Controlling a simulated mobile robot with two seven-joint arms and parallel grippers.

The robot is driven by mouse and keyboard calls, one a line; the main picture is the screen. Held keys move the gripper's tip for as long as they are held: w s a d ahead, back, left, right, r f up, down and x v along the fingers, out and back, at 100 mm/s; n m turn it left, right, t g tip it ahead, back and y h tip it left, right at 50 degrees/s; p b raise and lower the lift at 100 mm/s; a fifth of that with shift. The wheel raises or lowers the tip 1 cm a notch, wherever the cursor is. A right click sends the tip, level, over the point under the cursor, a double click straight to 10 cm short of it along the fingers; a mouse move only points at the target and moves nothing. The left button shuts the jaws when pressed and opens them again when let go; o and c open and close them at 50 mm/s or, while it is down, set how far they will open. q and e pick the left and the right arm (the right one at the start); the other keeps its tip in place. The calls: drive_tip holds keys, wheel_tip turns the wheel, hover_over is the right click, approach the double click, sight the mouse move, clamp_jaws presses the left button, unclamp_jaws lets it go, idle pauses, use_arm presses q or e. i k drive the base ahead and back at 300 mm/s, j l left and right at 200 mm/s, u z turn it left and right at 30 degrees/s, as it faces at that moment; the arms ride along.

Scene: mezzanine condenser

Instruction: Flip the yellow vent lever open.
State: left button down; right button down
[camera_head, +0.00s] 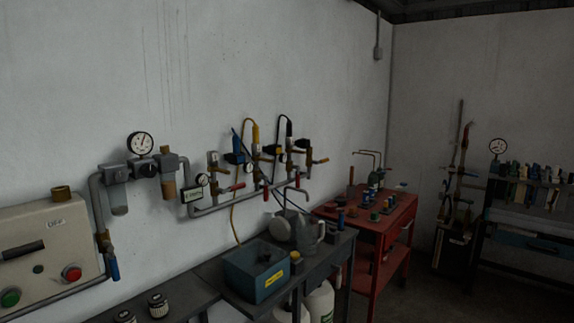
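I cannot clearly make out a yellow vent lever. A yellow upright piece (255,134) with a thin curved line shows on the wall-mounted pipe manifold (230,203), but I cannot tell whether it is a lever. Red handles (238,187) show along the manifold, and a blue lever (114,270) hangs from the pipe at the left. Neither of my grippers is in view.
A control box (45,245) with red and green buttons is at the left. A blue-grey bin (252,278) and a watering can (308,235) stand on the dark bench. A red cart (363,232) stands behind, with dark floor to its right.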

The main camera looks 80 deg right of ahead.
sight(325, 160)
drive_tip(key=z, duration=1.5)
drive_tip(key=l+z, duration=0.1)
drive_tip(key=z, duration=0.3)
drive_tip(key=i+z, duration=0.15)
drive_tip(key=z, duration=0.2)
drive_tip(key=l+z, duration=0.1)
drive_tip(key=z, duration=0.3)
drive_tip(key=i+z, duration=0.15)
drive_tip(key=z, duration=0.25)
drive_tip(key=i+j, duration=0.1)
drive_tip(key=i, duration=0.95)
